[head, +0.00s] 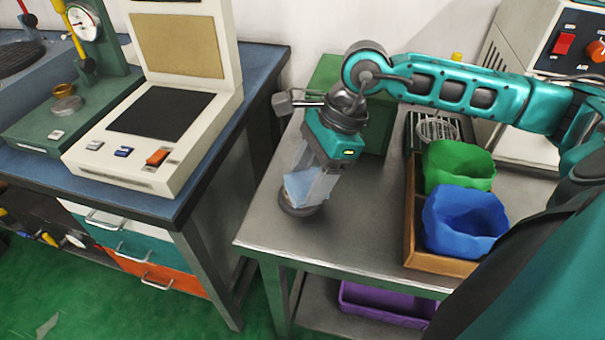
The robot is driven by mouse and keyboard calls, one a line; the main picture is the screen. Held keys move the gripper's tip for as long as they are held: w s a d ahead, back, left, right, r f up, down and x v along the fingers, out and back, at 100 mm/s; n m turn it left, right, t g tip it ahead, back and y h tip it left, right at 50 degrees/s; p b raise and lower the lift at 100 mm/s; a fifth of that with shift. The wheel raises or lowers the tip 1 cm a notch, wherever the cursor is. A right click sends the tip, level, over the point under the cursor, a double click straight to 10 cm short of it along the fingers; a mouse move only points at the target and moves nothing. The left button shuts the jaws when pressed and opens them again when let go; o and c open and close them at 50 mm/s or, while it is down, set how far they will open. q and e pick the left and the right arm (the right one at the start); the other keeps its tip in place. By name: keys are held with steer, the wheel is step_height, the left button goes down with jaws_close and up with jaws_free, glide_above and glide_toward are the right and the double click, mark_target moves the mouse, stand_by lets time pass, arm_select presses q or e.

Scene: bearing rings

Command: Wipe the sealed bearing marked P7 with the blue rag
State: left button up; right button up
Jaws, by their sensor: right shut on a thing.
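My right gripper (312,187) points down over the near left part of the grey metal table (340,240). It is shut on a light blue rag (300,188), which hangs between and around its fingertips. A dark round ring, seemingly a bearing (299,209), lies on the table directly under the rag. The rag seems to touch its top. The rag and fingers hide most of the bearing, and no P7 mark can be read. My left gripper is not in view.
A wooden tray (440,264) at the right holds a green bin (458,165) and a blue bin (464,222). A green box (325,76) stands behind my gripper. A blue-topped bench (180,207) with a cream device (160,110) is at the left. The table's front middle is clear.

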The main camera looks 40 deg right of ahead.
steer(key=shift+s+d, duration=0.1)
steer(key=shift+s, duration=0.1)
steer(key=shift+w, duration=0.1)
steer(key=shift+w+a+f, duration=0.1)
steer(key=shift+w+a, duration=0.25)
steer(key=shift+w, duration=0.3)
steer(key=shift+w+a, duration=0.35)
steer(key=shift+w, duration=0.25)
steer(key=shift+s+d+f+b, duration=0.1)
steer(key=shift+s+d+b, duration=0.15)
steer(key=shift+b, duration=0.2)
steer(key=shift+s+d+b, duration=0.5)
steer(key=shift+s+d, duration=0.25)
steer(key=shift+s, duration=0.15)
steer(key=shift+w+a+r, duration=0.25)
steer(key=shift+w+a, duration=0.75)
steer(key=shift+a, duration=0.25)
